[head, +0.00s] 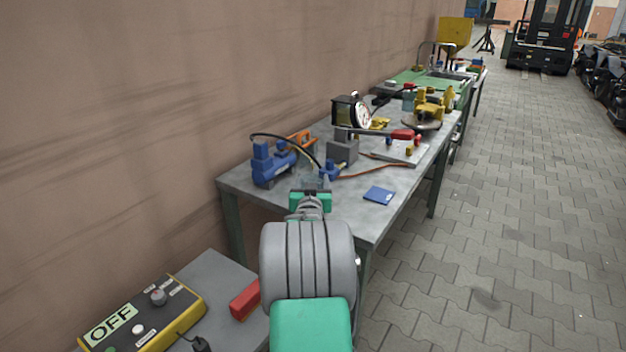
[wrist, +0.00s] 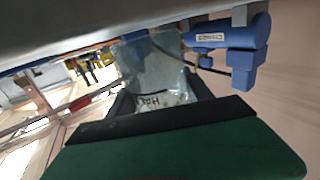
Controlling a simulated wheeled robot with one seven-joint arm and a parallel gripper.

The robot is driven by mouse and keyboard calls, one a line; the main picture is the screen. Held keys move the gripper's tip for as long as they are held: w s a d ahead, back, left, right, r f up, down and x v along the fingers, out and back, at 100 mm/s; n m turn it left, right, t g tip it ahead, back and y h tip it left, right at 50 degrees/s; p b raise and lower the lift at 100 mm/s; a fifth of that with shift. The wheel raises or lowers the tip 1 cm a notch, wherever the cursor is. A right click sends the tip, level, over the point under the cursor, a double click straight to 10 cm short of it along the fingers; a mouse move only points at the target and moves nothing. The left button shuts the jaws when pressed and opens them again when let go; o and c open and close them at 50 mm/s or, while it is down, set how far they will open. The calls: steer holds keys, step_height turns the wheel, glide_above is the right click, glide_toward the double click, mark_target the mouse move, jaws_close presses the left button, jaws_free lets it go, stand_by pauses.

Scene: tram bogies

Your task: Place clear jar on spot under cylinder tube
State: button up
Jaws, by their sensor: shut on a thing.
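My gripper (head: 311,196) is at the near end of the grey workbench (head: 350,222). In the wrist view my gripper (wrist: 160,98) is shut on a clear jar (wrist: 155,62) with dark lettering on it. In the head view the jar (head: 312,183) shows only in part, just beyond the gripper. A blue pump-like cylinder (head: 274,163) stands left of the jar, with a dark tube (head: 300,141) arching from it to a blue fitting (head: 329,170) near the jar. The spot under the tube is hard to make out, and I cannot tell whether the jar touches the bench.
A blue square (head: 379,195) lies right of the gripper, with bare bench around it. A grey block (head: 342,147), a clock (head: 352,111) and a red-handled tool (head: 403,135) stand farther back. A yellow control box (head: 143,316) and a red block (head: 245,299) are in front.

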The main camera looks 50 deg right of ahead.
steer(key=x, duration=0.3)
steer(key=shift+w+d+f, duration=0.1)
steer(key=shift+d, duration=0.05)
steer(key=shift+f, duration=0.35)
steer(key=shift+r, duration=0.15)
steer(key=shift+b, duration=0.3)
steer(key=o, duration=1.4)
